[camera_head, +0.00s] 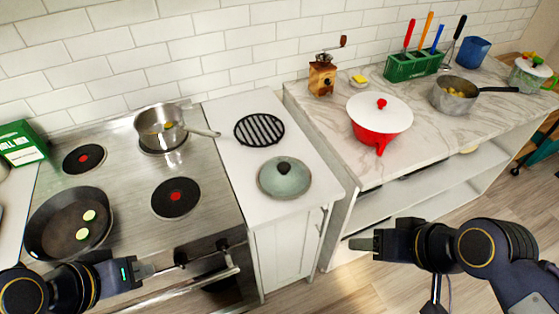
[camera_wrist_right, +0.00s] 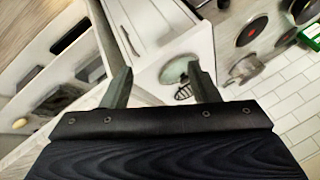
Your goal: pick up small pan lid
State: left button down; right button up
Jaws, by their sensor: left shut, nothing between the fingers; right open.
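The small pan lid (camera_head: 284,178) is a round grey-green lid with a dark knob. It lies on the white cabinet top between the stove and the marble counter. It also shows in the right wrist view (camera_wrist_right: 176,70), partly hidden behind a finger. My right gripper (camera_head: 362,242) is open and empty, to the right of the lid and nearer the front, apart from it. It also shows in the right wrist view (camera_wrist_right: 160,88). My left gripper (camera_head: 165,268) is shut and empty, in front of the stove and left of the lid.
A black round trivet (camera_head: 259,130) lies just behind the lid. A steel saucepan (camera_head: 160,125) and a black frying pan (camera_head: 55,222) stand on the stove (camera_head: 130,180). The cabinet top around the lid is clear.

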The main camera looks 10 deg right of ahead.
aim_at(283, 178)
jog(key=l+u, duration=0.1)
jog(key=u, duration=0.75)
jog(key=l+u, duration=0.15)
jog(key=u, duration=0.25)
jog(key=k+l+u, duration=0.1)
jog(key=l+u, duration=0.2)
jog(key=k+l+u, duration=0.15)
jog(key=l+u, duration=0.15)
jog(key=l, duration=0.15)
jog(key=k+l+u, duration=0.3)
jog(key=i+l, duration=0.1)
jog(key=l, duration=0.55)
jog(key=i+u, duration=0.05)
jog(key=i, duration=0.05)
